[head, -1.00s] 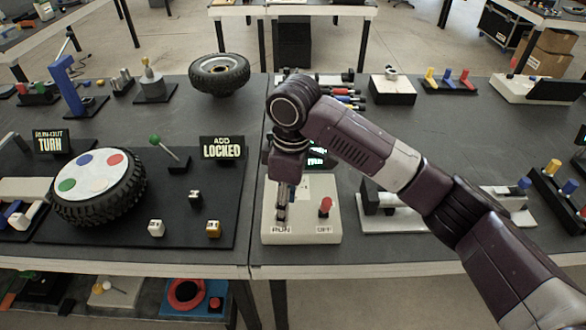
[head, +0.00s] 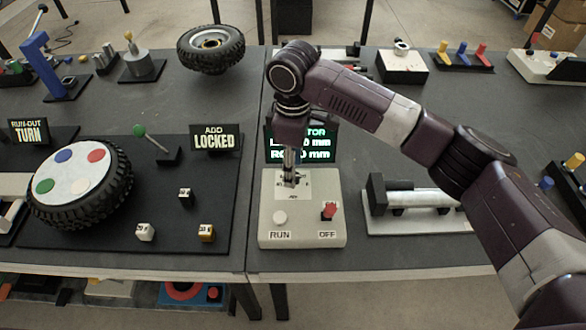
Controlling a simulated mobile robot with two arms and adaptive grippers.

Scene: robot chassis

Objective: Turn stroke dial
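The white control box (head: 262,222) stands at the front of the table, with a pale round RUN button (head: 280,217) and a red OFF control (head: 328,210). A pale marked plate (head: 306,188) lies on its upper part. My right gripper (head: 289,182) points down at this plate, its fingertips at or just above the plate's middle. The stroke dial cannot be made out clearly; the fingers cover that spot. The fingers look close together, but whether they are shut or hold something is too small to tell. My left gripper is not in view.
A lit display (head: 318,146) with mm readouts stands behind the box, partly hidden by my arm. A LOCKED sign (head: 215,139) and a tyre with coloured dots (head: 80,186) are to the left. A grey bar fixture (head: 415,200) lies right of the box, under my arm.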

